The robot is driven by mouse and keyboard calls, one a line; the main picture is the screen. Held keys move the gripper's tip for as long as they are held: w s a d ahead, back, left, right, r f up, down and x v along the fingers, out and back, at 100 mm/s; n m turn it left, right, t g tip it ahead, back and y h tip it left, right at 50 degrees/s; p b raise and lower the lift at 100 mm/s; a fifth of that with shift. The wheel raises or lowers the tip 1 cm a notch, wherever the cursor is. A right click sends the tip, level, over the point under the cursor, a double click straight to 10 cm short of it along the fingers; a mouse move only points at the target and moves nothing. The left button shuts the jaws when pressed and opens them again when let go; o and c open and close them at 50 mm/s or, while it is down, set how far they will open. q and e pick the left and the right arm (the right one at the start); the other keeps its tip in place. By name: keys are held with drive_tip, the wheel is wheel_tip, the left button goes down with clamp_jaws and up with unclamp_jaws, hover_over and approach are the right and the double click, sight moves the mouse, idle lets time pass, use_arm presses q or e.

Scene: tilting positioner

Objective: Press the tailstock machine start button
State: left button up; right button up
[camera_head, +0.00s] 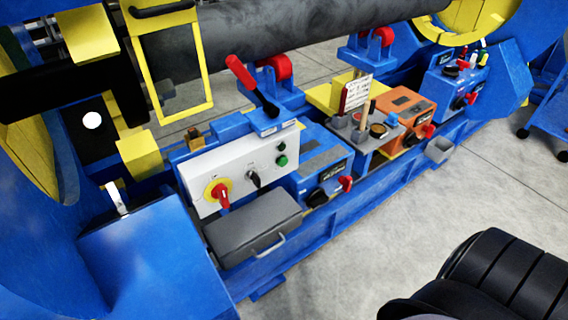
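A light grey control panel (240,171) faces me on the blue machine, left of the middle. On its right side sit a dark green round element (281,146) and, below it, a brighter green round button (282,161). Left of these are a black selector switch (254,179) and a red rotary handle on a yellow disc (218,192). Any labels are too small to read, so I cannot tell which element is marked start. Neither of my grippers shows clearly, and nothing touches the panel.
A grey box with a handle (252,228) juts out below the panel. A red-gripped lever (250,82) stands above it. Blue (322,171) and orange (405,110) boxes stand to the right. A black ribbed part (510,280) fills the lower right corner. Grey floor (350,260) is clear in front.

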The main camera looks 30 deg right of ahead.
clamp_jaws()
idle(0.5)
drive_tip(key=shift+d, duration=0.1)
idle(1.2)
